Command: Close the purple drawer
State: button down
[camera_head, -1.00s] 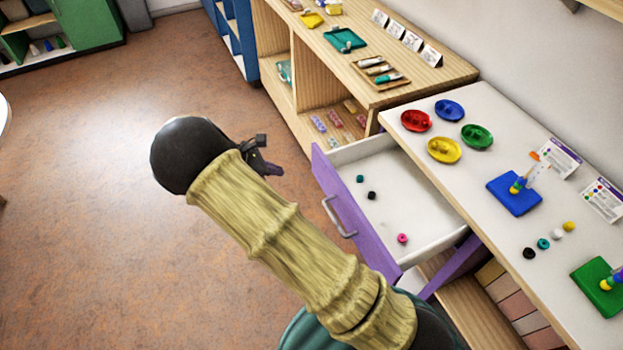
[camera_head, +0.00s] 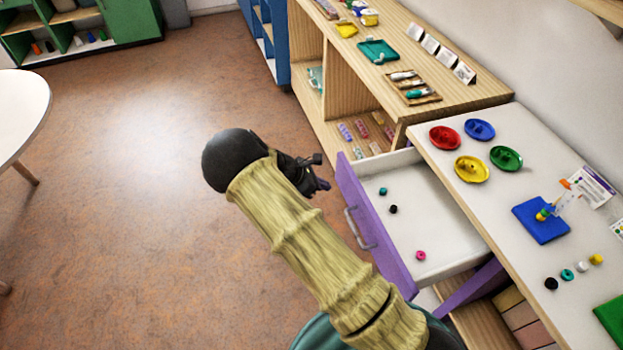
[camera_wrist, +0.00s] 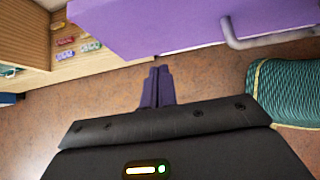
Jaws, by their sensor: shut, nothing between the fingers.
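The purple drawer (camera_head: 377,228) stands pulled out from under the white table, with a grey handle (camera_head: 359,229) on its front. Inside on its white floor lie a teal bead (camera_head: 383,191), a black bead (camera_head: 393,209) and a pink bead (camera_head: 421,255). My gripper (camera_head: 323,186) is in front of the drawer face, near its far end, and looks apart from it. In the wrist view my gripper's fingers (camera_wrist: 157,88) are shut and empty, just short of the purple drawer front (camera_wrist: 170,25). The handle (camera_wrist: 265,38) lies to their right.
The white table top (camera_head: 500,210) holds red, blue, yellow and green dishes, a blue bead board (camera_head: 541,220) and several loose beads. A wooden shelf (camera_head: 350,80) stands beyond the drawer. Open brown floor (camera_head: 150,200) lies left of my arm. A round white table (camera_head: 20,110) is at far left.

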aim_at(344, 184)
jog(key=d, duration=0.2)
jog(key=w+d, duration=0.1)
jog(key=d, duration=0.1)
jog(key=shift+w+p, duration=0.15)
jog(key=shift+p, duration=0.15)
